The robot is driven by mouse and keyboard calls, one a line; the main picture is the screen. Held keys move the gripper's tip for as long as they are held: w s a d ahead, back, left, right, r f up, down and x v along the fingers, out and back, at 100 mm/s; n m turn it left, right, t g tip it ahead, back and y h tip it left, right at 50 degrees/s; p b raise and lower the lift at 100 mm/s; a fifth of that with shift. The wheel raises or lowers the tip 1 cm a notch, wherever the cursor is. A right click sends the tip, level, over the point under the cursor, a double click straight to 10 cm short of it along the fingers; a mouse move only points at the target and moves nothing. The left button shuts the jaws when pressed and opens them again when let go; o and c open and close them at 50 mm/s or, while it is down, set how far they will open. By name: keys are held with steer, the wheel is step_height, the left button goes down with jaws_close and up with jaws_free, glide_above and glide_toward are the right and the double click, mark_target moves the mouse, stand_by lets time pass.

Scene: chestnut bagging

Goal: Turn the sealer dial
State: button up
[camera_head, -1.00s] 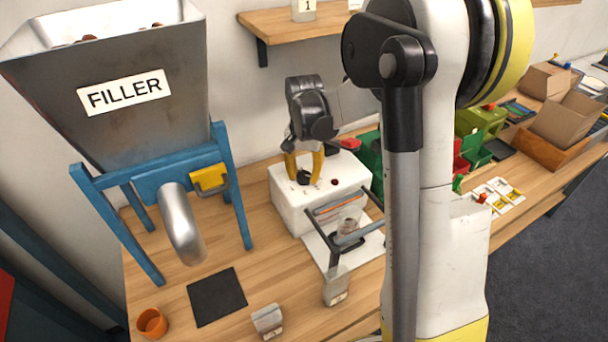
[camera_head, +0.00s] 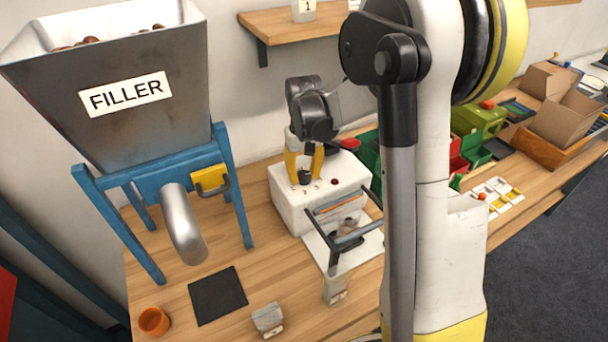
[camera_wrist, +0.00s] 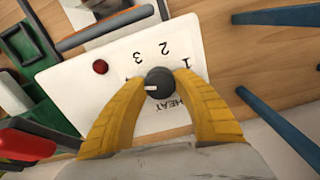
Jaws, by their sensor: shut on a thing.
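The sealer (camera_head: 282,205) is a white box on the bench with a dark dial (camera_wrist: 159,83) on its top. In the wrist view the dial is round and black with a pale pointer mark on its left side. Beside it are the digits 1, 2 and 3 and the word HEAT. My gripper also shows from above the sealer in the head view (camera_head: 304,176). A red button (camera_wrist: 100,67) sits on the sealer top, apart from the fingers.
The sealer's bar frame (camera_head: 345,236) stands at its front, with a bag at it. The filler (camera_head: 120,110) on a blue stand is at the left. A black mat (camera_head: 217,295) and an orange cup (camera_head: 153,322) lie in front.

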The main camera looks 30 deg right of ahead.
mark_target(304, 175)
stand_by(0.4)
steer(key=o, duration=1.2)
step_height(304, 175, up, 12)
steer(key=shift+r, duration=0.1)
